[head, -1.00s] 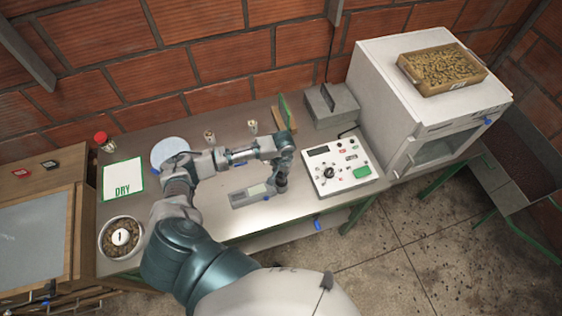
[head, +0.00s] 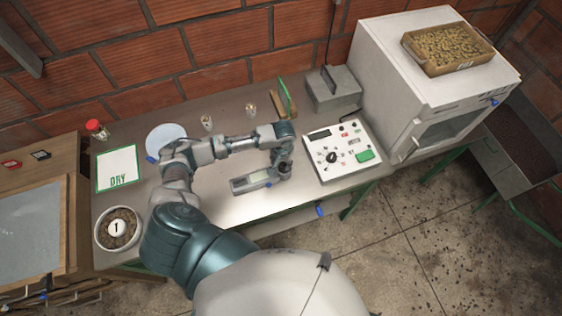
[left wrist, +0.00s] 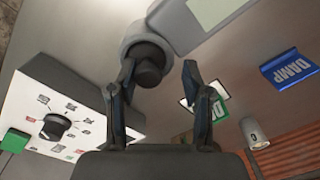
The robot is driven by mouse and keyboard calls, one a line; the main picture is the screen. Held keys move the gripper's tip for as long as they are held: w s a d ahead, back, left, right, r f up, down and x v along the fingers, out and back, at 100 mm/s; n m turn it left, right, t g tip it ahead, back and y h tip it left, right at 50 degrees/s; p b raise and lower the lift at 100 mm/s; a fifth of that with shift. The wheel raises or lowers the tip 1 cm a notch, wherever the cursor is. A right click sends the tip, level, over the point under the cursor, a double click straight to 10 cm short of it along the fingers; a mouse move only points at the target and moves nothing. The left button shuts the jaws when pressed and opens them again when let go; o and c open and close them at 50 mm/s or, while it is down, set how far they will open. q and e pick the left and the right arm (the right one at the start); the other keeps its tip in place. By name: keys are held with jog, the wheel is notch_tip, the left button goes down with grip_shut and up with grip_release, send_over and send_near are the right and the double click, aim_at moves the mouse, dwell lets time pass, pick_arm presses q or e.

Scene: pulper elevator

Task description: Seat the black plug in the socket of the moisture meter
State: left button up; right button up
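The handheld grey meter with a pale screen (head: 252,181) lies near the table's front edge; I take it as the moisture meter. It also shows at the top of the left wrist view (left wrist: 190,22). A short black cylinder (left wrist: 149,68), apparently the black plug, stands at the meter's round grey end. I cannot tell how deep it sits or see the socket. My left gripper (head: 284,169) is over that end. Its fingers (left wrist: 160,75) are apart, with the cylinder beyond them, closer to the picture's left finger. My right gripper is out of view.
A white control box (head: 343,150) with a knob and green button stands close right of the gripper. A white oven (head: 390,80) is behind it. Left are a DRY card (head: 117,168) and a bowl (head: 98,238). A blue DAMP sign (left wrist: 290,69) shows in the wrist view.

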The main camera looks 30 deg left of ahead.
aim_at(284, 164)
pick_arm(q)
jog(key=shift+w+d+r, duration=0.1)
jog(key=shift+d+r, duration=0.1)
jog(key=shift+r, duration=0.1)
notch_tip(284, 164, up, 11)
jog(key=shift+d+r+b, duration=0.2)
jog(key=shift+d+b, duration=0.05)
jog(key=shift+b, duration=0.05)
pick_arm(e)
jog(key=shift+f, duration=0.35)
pick_arm(q)
jog(key=shift+d, duration=0.2)
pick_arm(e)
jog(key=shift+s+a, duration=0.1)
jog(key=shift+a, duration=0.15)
